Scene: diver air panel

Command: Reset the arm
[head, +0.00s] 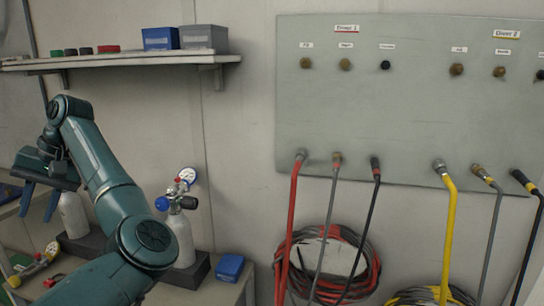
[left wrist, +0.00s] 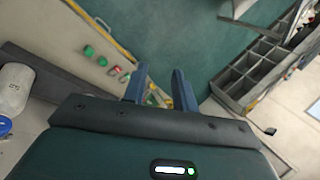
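My left arm reaches in from the left in the head view, folded at the elbow. My left gripper (head: 39,198) hangs at the far left with its two blue fingers pointing down, spread apart and empty. In the left wrist view the fingers (left wrist: 160,88) also stand apart with nothing between them. They are above the edge of a bench and the green floor. My right gripper is in neither view.
A grey panel (head: 420,110) with hoses fills the right. A shelf (head: 120,62) with boxes is above my arm. A gas cylinder (head: 182,235) with a gauge and a blue box (head: 230,267) stand on the bench. A compartmented tray (left wrist: 262,62) shows in the wrist view.

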